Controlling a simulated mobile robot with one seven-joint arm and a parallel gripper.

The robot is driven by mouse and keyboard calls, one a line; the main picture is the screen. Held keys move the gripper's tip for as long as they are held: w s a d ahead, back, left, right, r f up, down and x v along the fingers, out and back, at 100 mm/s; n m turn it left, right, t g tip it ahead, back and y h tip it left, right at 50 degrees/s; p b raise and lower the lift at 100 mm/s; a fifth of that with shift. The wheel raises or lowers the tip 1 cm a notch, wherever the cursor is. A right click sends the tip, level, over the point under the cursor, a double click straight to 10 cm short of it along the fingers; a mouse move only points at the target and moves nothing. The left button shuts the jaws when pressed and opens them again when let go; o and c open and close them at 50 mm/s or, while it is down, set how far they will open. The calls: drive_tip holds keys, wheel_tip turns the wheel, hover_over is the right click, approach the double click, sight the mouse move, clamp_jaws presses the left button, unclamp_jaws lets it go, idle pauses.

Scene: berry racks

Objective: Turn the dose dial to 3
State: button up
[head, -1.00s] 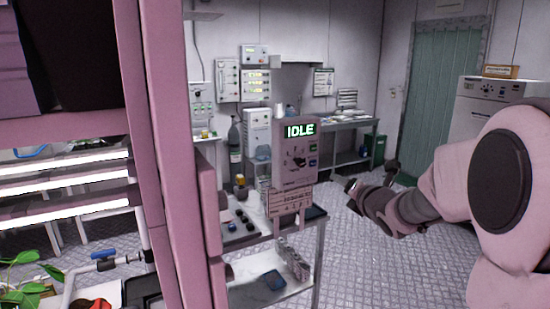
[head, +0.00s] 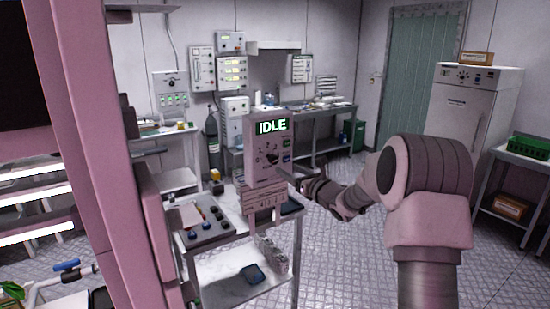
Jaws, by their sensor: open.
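The dosing panel (head: 254,178) is a pale pink box standing on a small metal bench, with a lit green screen (head: 272,126) reading IDLE. The dose dial (head: 270,157) is a small dark knob on its front face, with marks around it too small to read. A green button and a blue button sit to the right of the dial. My gripper (head: 297,174) is open, just right of the panel's lower front in the picture, with my arm reaching in from the right. Whether it touches the panel cannot be told.
A pink rack post (head: 90,150) stands close on the left. The patterned floor (head: 340,260) to the right is clear.

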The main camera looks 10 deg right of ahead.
sight(275, 161)
drive_tip(key=p+x, duration=0.2)
drive_tip(key=x, duration=0.7)
clamp_jaws()
